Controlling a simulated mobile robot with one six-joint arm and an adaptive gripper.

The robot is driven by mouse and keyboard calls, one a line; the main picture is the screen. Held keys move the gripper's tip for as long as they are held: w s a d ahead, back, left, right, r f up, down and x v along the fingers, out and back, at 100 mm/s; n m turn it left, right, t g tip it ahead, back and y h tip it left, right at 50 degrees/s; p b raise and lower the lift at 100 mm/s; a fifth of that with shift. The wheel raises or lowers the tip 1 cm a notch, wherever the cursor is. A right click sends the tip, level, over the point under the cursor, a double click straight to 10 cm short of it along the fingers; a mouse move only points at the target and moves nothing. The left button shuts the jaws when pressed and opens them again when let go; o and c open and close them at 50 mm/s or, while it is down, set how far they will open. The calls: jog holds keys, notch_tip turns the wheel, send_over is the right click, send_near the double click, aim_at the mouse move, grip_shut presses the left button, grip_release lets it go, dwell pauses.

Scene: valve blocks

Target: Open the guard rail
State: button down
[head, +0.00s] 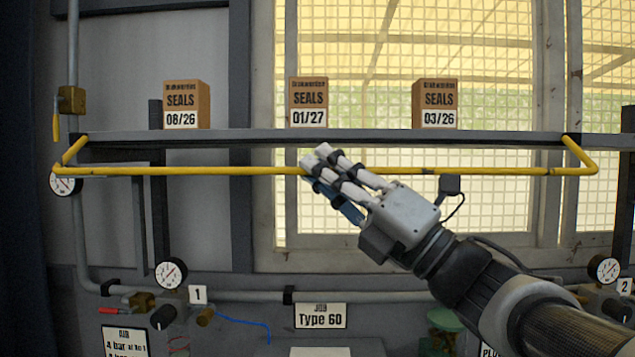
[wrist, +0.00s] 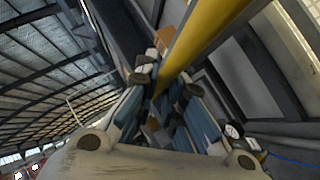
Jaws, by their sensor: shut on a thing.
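The guard rail is a yellow bar (head: 220,171) running across the front of the dark shelf (head: 370,136), with a bent arm at each end joining the shelf. It stands out level in front of the shelf, slightly below its edge. My gripper (head: 316,165) is at the middle of the bar, coming from the lower right, with its fingers closed around it. In the wrist view the yellow bar (wrist: 204,38) runs down between the fingertips (wrist: 160,88). The exact contact is partly hidden by the fingers.
Three SEALS boxes stand on the shelf, marked 08/26 (head: 186,105), 01/27 (head: 308,103) and 03/26 (head: 435,104). Gauges (head: 170,273), pipes and a Type 60 sign (head: 320,316) are below. A window with mesh (head: 500,70) is behind. The space in front of the bar's left half is clear.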

jog(key=shift+s+r+m+h+p, duration=0.4)
jog(key=shift+r+m+h, duration=0.25)
jog(key=shift+m, duration=0.45)
jog(key=shift+f, duration=0.1)
jog(key=c, duration=1.7)
grip_release()
jog(key=v, duration=0.7)
jog(key=shift+s+d+f, duration=0.1)
jog(key=shift+s+f, duration=0.05)
jog(key=shift+f, duration=0.05)
